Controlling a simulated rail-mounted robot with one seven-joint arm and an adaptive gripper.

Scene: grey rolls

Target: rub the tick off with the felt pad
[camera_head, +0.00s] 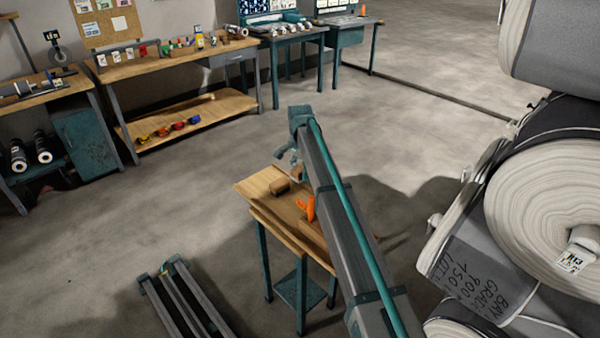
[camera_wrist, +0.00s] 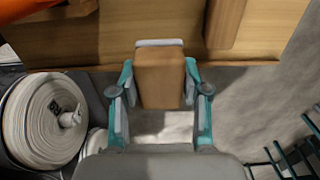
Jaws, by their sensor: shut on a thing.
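My gripper (camera_head: 289,160) is over the small wooden table (camera_head: 258,187) in the head view. In the wrist view, my gripper (camera_wrist: 158,82) has its teal fingers closed on both sides of a brown wooden block with a pale edge at its far end, which looks like the felt pad (camera_wrist: 160,60). The pad overlaps the table's edge in that view; I cannot tell whether it touches the table. I see no tick. Dark handwriting (camera_head: 468,285) shows on a grey roll (camera_head: 450,255) at the right.
Another wooden block (camera_head: 280,187) and an orange object (camera_head: 309,207) are on the table; the block also shows in the wrist view (camera_wrist: 225,22). Large stacked rolls (camera_head: 550,200) fill the right side. A low metal frame (camera_head: 185,300) stands at lower left. Open floor (camera_head: 180,220) lies left of the table.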

